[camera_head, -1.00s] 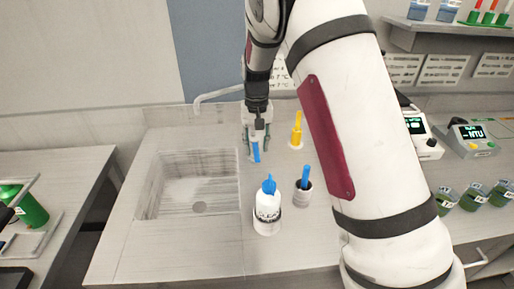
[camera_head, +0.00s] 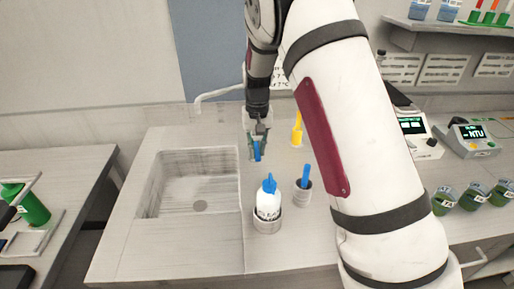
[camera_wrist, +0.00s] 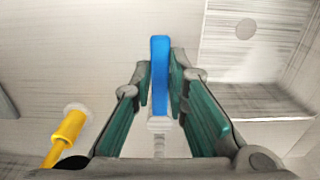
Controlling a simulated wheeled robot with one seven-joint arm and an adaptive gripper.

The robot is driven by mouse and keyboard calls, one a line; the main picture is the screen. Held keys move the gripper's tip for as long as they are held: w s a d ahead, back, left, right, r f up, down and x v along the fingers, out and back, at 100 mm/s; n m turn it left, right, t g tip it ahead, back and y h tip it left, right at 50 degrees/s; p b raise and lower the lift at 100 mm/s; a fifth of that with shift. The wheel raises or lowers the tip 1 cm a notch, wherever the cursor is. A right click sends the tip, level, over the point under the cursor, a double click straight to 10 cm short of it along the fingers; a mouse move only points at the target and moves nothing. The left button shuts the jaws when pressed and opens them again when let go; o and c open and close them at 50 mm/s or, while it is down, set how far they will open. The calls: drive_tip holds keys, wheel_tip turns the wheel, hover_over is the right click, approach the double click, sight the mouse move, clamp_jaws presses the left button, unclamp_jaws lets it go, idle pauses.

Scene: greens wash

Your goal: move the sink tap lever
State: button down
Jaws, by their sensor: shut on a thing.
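The blue lever (camera_head: 257,151) stands to the right of the sink, below the pale curved tap spout (camera_head: 216,94). My gripper (camera_head: 257,146) points down over it and is shut on it. In the wrist view the same blue lever (camera_wrist: 160,65) runs upright between the green finger pads of my gripper (camera_wrist: 160,88), with a pale ringed base below it. My gripper and wrist hide where the spout joins its base.
The sink basin (camera_head: 195,185) lies to the left. A yellow lever (camera_head: 297,131) stands to the right of my gripper. In front are a white bottle with a blue top (camera_head: 268,203) and a small cup with a blue handle (camera_head: 303,193). Green-filled beakers (camera_head: 473,198) stand far right.

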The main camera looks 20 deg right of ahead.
drive_tip(key=shift+w+d+n+b, duration=0.1)
drive_tip(key=shift+d+n+b, duration=0.45)
drive_tip(key=shift+n, duration=0.55)
drive_tip(key=shift+w+d+n+b, duration=0.1)
drive_tip(key=shift+d+n+b, duration=0.15)
drive_tip(key=shift+d+n, duration=0.7)
drive_tip(key=shift+d+n+b, duration=0.4)
drive_tip(key=shift+d+n, duration=0.1)
drive_tip(key=shift+n, duration=0.75)
drive_tip(key=c, duration=1.6)
unclamp_jaws()
drive_tip(key=shift+o, duration=0.2)
drive_tip(key=shift+r, duration=0.1)
